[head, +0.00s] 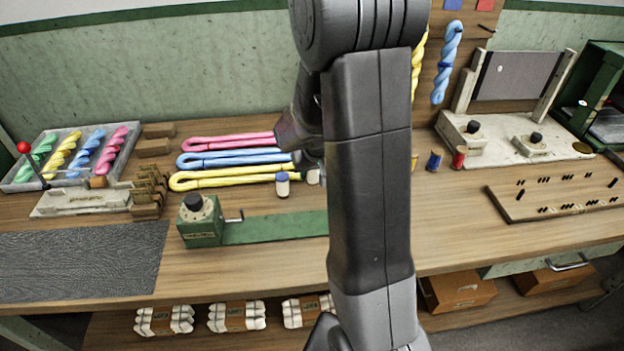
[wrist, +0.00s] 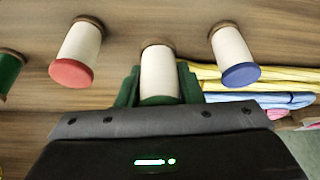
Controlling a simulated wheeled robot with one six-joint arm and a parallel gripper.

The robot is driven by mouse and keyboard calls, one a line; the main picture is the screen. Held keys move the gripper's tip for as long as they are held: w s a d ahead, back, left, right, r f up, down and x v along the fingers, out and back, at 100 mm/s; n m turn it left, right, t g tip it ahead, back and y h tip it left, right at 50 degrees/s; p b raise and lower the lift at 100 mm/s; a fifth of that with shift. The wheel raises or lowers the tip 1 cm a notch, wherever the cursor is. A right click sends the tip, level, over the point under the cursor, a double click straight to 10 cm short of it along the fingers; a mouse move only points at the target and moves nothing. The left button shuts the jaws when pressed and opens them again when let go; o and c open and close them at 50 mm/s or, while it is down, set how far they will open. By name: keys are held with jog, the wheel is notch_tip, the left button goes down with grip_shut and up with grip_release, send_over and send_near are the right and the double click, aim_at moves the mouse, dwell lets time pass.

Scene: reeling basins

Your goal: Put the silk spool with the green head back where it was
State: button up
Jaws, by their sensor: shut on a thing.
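My gripper (wrist: 158,88) has its dark green fingers on both sides of a white silk spool (wrist: 158,68) with a brown end, in the wrist view. The spool's head is at the lower edge between the fingers and looks green, mostly hidden by the gripper. It stands in a row between a red-headed spool (wrist: 78,52) and a blue-headed spool (wrist: 233,55), apart from both. I cannot tell whether its end touches the table. In the head view, my arm hides most of the gripper; a small white part of a spool (head: 313,177) shows beside the arm.
The blue-headed spool also shows in the head view (head: 282,185), close to the arm. Pink, blue and yellow skeins (head: 232,158) lie to its left. A green crank device (head: 202,222) stands in front. A thing with green (wrist: 9,72) is cut off at the wrist view's left edge.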

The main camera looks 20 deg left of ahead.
aim_at(312, 180)
jog(key=shift+f, duration=1.65)
jog(key=shift+f, duration=0.1)
jog(key=shift+f, duration=0.1)
jog(key=o, duration=1)
jog(key=shift+o, duration=0.2)
jog(key=shift+r, duration=0.6)
jog(key=v, duration=1.1)
jog(key=shift+r, duration=0.15)
jog(key=shift+d, duration=0.1)
